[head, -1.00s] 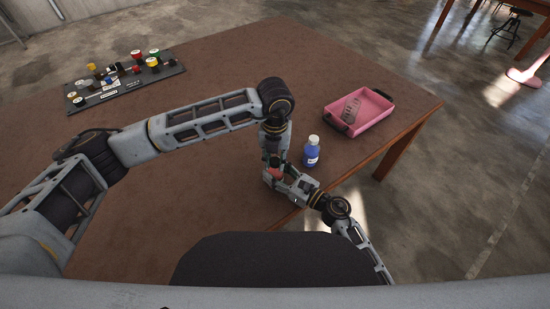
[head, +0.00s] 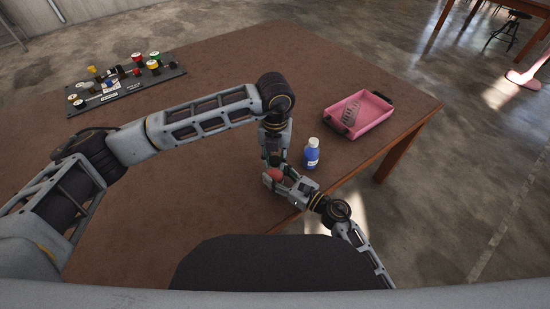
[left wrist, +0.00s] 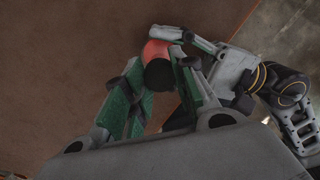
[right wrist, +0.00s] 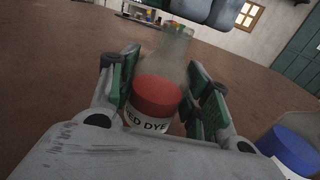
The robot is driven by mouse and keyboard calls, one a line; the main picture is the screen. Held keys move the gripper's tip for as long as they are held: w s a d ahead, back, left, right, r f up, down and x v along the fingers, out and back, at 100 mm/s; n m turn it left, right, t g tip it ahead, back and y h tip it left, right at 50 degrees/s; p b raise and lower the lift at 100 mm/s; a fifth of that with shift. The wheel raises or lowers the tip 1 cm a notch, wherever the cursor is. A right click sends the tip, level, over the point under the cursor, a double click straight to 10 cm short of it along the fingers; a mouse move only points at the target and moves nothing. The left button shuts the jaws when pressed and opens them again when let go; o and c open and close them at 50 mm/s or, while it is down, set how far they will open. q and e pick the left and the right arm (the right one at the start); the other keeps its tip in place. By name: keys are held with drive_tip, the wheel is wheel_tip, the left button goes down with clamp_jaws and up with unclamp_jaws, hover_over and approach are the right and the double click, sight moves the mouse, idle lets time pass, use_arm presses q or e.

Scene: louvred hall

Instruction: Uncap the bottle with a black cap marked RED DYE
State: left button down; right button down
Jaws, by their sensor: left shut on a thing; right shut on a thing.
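The RED DYE bottle (right wrist: 157,95) has clear upper walls, red contents and a white label. It stands between the fingers of my right gripper (right wrist: 165,90), which is shut on its body near the table's front edge. The bottle's red part shows behind the cap in the left wrist view (left wrist: 156,50). The gap between cap and neck is hard to judge.
A blue bottle (head: 311,155) with a pale cap stands just right of the grippers. A pink tray (head: 372,122) holding a wire-like thing sits at the table's right. A dark panel with several coloured pieces (head: 127,88) lies far left. The brown table (head: 200,190) is otherwise mostly clear.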

use_arm(q)
drive_tip(key=shift+r, duration=0.2)
idle(0.4)
drive_tip(key=shift+r, duration=2)
use_arm(e)
drive_tip(key=c, duration=0.6)
unclamp_jaws()
drive_tip(key=shift+s+d, duration=0.1)
drive_tip(key=shift+v, duration=5.85)
